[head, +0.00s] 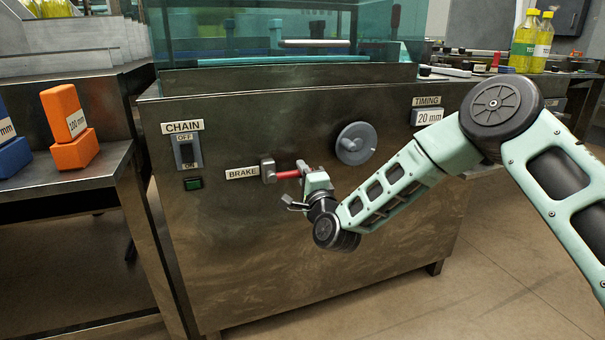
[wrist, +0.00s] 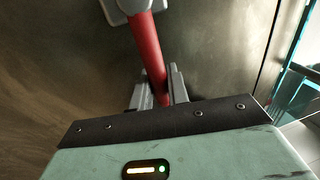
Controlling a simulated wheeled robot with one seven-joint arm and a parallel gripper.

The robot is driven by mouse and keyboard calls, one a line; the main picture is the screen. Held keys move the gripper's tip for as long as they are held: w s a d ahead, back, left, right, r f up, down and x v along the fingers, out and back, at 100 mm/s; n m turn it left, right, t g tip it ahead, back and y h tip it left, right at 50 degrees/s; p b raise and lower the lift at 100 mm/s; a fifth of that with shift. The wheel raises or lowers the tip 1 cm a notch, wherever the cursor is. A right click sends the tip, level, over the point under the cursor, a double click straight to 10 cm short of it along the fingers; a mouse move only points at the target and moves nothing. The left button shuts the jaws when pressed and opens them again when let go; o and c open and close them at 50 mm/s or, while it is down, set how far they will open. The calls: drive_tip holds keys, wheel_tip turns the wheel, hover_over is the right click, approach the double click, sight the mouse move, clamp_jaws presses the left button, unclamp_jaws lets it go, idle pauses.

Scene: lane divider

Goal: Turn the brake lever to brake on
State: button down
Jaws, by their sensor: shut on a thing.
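The brake lever (head: 287,175) has a red handle and a grey pivot block on the machine's front panel, just right of the BRAKE label (head: 242,173). In the head view the handle points right, roughly level. My gripper (head: 304,170) is at the handle's right end and partly covers it. In the wrist view the red handle (wrist: 147,50) runs down from its grey mount (wrist: 128,8) to between the two fingers of my gripper (wrist: 159,90), which are shut on it. The handle's tip is hidden behind the gripper body.
A round grey knob (head: 356,143) sticks out of the panel to the right of my gripper. A TIMING plate (head: 428,117) is at the right. Orange blocks (head: 73,152) stand on the left table.

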drive_tip(key=shift+f, duration=0.1)
drive_tip(key=c, duration=1.4)
unclamp_jaws()
drive_tip(key=p+v, duration=0.2)
drive_tip(key=v, duration=1.5)
drive_tip(key=shift+s, duration=0.25)
